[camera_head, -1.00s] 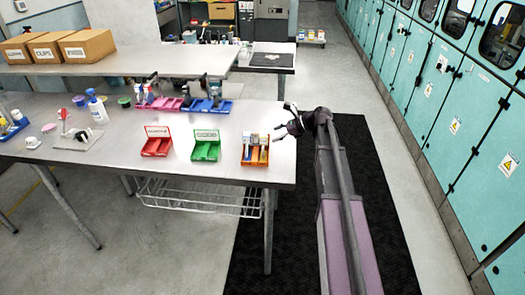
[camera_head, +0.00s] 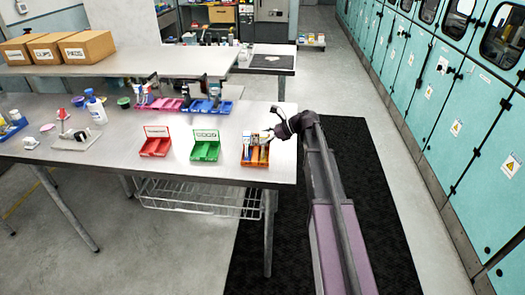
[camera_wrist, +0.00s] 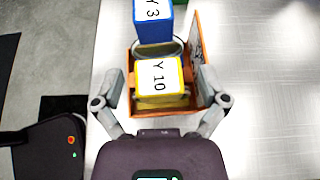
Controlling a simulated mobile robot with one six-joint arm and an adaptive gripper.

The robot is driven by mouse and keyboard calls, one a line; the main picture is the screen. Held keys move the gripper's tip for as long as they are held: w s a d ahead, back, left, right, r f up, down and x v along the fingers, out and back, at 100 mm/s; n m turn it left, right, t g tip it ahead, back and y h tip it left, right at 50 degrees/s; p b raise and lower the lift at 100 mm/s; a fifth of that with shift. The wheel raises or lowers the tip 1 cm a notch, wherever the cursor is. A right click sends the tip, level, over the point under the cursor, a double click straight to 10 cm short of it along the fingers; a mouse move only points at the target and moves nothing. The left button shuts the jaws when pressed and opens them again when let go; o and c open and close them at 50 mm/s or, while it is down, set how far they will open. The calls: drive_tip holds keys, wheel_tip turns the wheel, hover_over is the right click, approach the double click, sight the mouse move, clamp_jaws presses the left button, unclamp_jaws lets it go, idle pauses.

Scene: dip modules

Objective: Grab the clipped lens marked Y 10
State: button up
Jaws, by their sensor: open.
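The clipped lens marked Y 10 (camera_wrist: 159,78) is a yellow-framed block with a white label. It stands in the orange bin (camera_wrist: 122,100), in the near part in the wrist view. My gripper (camera_wrist: 160,103) is open, with one finger on each side of the near end of the bin and of the Y 10 lens. I cannot tell whether the fingers touch anything. In the head view my gripper (camera_head: 268,134) is over the right side of the orange bin (camera_head: 255,163) at the table's right end.
A blue block marked Y 3 (camera_wrist: 153,22) stands in the same bin beyond Y 10, with a rounded clear item between them. A green bin (camera_head: 205,151) and a red bin (camera_head: 156,147) stand to the left on the metal table (camera_head: 225,174).

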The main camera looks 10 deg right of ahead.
clamp_jaws()
drive_tip(key=shift+r, duration=0.1)
idle(0.4)
wheel_tip(320, 180, up, 3)
drive_tip(key=p, duration=0.3)
drive_tip(key=shift+r+p, duration=0.2)
drive_tip(key=shift+p, duration=0.1)
drive_tip(key=s+a+r+p, duration=0.1)
drive_tip(key=s, duration=1.5)
drive_tip(key=shift+a+r, duration=0.15)
drive_tip(key=shift+r, duration=0.05)
